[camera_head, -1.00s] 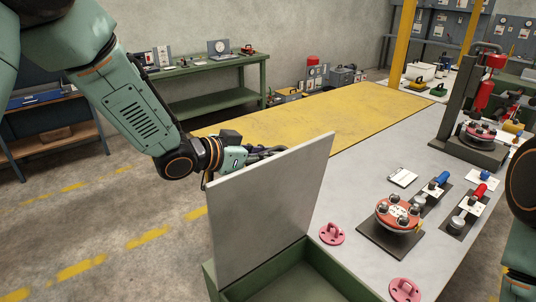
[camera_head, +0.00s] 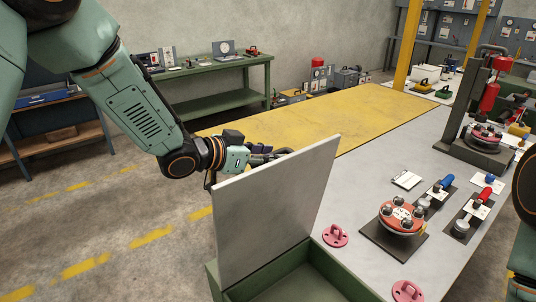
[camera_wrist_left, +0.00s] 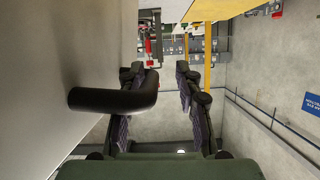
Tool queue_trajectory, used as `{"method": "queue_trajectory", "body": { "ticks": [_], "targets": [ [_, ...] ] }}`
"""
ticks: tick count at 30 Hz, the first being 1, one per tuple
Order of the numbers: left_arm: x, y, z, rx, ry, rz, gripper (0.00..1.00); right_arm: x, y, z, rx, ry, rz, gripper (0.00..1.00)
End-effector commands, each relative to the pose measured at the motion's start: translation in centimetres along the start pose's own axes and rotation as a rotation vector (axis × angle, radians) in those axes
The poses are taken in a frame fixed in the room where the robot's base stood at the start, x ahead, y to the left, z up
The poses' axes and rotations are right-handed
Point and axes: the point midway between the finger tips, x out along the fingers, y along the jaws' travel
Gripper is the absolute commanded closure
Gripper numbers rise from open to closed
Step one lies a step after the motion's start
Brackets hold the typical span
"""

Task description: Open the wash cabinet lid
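The wash cabinet lid (camera_head: 275,215) is a pale grey panel standing upright and raised above the open green cabinet (camera_head: 300,282). In the left wrist view, the lid (camera_wrist_left: 60,60) fills the left side, and a black bent handle (camera_wrist_left: 110,100) sticks out from it. My left gripper (camera_head: 275,154) is behind the lid in the head view, its fingertips partly hidden. In the left wrist view, my left gripper (camera_wrist_left: 163,90) has its fingers apart. The handle overlaps the left finger; I cannot tell whether they touch. My right gripper is out of view.
A grey worktop (camera_head: 365,170) adjoins the cabinet. It holds a red flanged spool (camera_head: 399,216) on a dark plate, pink brackets (camera_head: 335,236), blue- and red-handled tools and a dark press stand (camera_head: 465,130). Floor at left is clear.

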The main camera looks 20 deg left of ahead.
Motion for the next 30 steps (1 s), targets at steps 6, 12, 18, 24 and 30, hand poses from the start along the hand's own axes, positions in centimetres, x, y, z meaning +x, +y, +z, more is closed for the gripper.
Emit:
{"method": "queue_trajectory", "body": {
  "ticks": [6, 12, 18, 24, 30],
  "targets": [
    [0.0, 0.0, 0.1, 0.0, -0.002, 0.001, 0.63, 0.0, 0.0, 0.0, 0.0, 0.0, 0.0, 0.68],
    [-0.9, -0.1, 0.1, -0.002, -0.002, -0.001, 0.63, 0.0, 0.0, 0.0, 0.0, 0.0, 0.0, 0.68],
    [-3.7, -0.1, 0.0, -0.005, 0.001, -0.002, 0.63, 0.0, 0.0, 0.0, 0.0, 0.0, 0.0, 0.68],
    [-6.3, 0.0, 0.0, -0.006, 0.001, -0.002, 0.63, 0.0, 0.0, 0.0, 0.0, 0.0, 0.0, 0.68],
    [-8.4, -0.1, 0.0, -0.005, 0.002, -0.002, 0.63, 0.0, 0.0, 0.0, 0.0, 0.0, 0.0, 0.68]
  ]
}}
